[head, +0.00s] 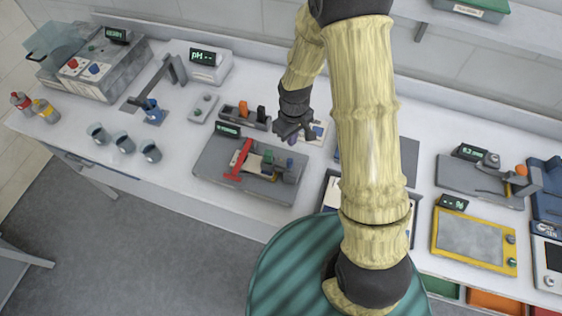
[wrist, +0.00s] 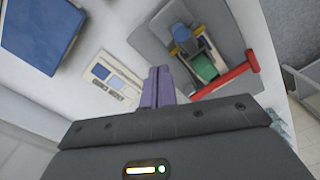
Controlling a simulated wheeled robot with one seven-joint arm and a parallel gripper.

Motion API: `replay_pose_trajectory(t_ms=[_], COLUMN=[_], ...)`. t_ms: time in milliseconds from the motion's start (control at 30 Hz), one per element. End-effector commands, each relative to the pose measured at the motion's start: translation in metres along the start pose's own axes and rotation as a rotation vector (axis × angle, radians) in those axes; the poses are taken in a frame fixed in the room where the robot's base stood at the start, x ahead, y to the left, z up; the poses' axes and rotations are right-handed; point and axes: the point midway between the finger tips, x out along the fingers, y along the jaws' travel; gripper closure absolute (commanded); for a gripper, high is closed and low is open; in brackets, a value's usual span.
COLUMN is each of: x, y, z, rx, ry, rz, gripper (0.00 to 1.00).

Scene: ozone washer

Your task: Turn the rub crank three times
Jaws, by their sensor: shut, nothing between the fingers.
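A grey rub device (head: 215,165) lies flat on the bench left of my gripper, with a red bar (head: 239,160) across it. A green part (head: 267,159) and a blue part sit on its right side. In the wrist view the device plate (wrist: 224,32) is at the upper right, with the red bar (wrist: 225,83), the green part (wrist: 205,67) and the blue part (wrist: 181,32). I cannot tell which piece is the crank. My gripper (head: 291,139) is just behind and right of the device, apart from it. Its purple fingers (wrist: 158,72) are shut and empty.
A beige panel with small screens (wrist: 112,80) lies close to my fingers. A holder with orange and black pieces (head: 250,117) stands behind the device. Several small cups (head: 123,143) stand to the left. A yellow-framed board (head: 471,240) lies to the right.

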Motion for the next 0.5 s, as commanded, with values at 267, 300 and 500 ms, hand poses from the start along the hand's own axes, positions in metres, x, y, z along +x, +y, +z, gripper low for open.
replay_pose_trajectory(t_ms=[267, 300, 500], x=[-0.021, -0.024, -0.035], y=[0.000, 0.000, 0.000], z=[0.000, 0.000, 0.000], rx=[0.000, 0.000, 0.000], ry=[0.000, 0.000, 0.000], rz=[0.000, 0.000, 0.000], gripper=[1.00, 1.00, 1.00])
